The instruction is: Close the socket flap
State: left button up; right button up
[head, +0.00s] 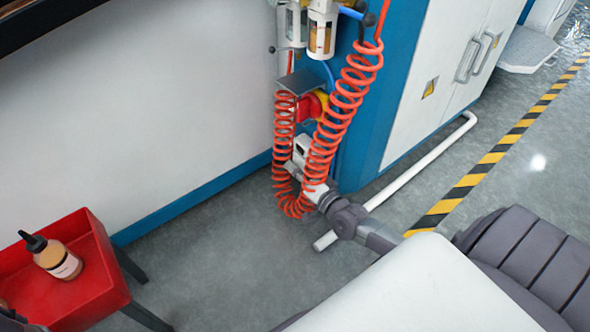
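A grey flap (303,82) sticks out from the blue machine side and looks raised. Below it is a red and yellow fitting (312,106), partly hidden by an orange coiled hose; I take this to be the socket. My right gripper (300,150) is below the flap and the fitting, among the hose loops. The coils cover much of its fingers, so I cannot tell whether it is open or shut, or whether it touches anything. My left gripper is not clearly in view.
The orange coiled hose (345,92) hangs around my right gripper. Air filter units (322,30) are above. A white pipe (425,165) runs low along the floor. A red tray (95,262) with a bottle (58,260) stands at the lower left. The floor between is clear.

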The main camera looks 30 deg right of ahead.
jog(key=shift+o, duration=0.3)
jog(key=shift+w+d+r, duration=0.1)
jog(key=shift+d, duration=0.35)
jog(key=shift+a+m+b, duration=0.15)
jog(key=shift+m+b, duration=0.15)
jog(key=shift+b, duration=0.15)
jog(key=shift+a+f+m+b, duration=0.2)
jog(key=shift+a+m+b, duration=0.2)
jog(key=shift+m+b, duration=0.65)
jog(key=s+r+p, duration=0.1)
jog(key=s+p, duration=0.7)
jog(key=s, duration=0.6)
jog(key=a+r+n+t+y+p, duration=0.1)
jog(key=a+r+n+t+p, duration=0.2)
jog(key=r, duration=1.2)
jog(key=a+r+n+t+y+p, duration=0.2)
jog(key=a+r+p, duration=0.4)
jog(key=a+r, duration=0.4)
notch_tip(320, 180, up, 6)
jog(key=shift+a+r+n+t+p, duration=0.15)
jog(key=shift+n+t+p, duration=0.15)
jog(key=shift+n+t, duration=0.6)
jog(key=shift+w, duration=0.1)
